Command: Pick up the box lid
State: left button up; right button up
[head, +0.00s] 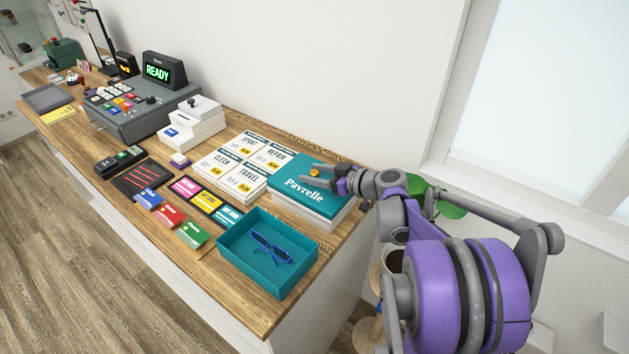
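The teal box lid (290,184), marked "Pavrelle" in white, lies flat on a white block or stack (304,213) at the right end of the counter. My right gripper (312,173) comes in from the right over the lid's right part. Its two fingers are spread apart, with a small orange spot showing between them. I cannot tell whether the fingers touch the lid. An open teal box (232,256) stands at the counter's front right corner with dark blue glasses (270,248) in it. My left gripper is out of view.
White price cards (240,183) lie just left of the lid. Coloured cards (163,213) and a dark tray (140,178) lie further left. A white card printer (192,135) and a grey register (128,110) stand behind. The wall is close behind the lid.

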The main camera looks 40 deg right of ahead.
grip_shut()
jog(key=shift+r, duration=0.1)
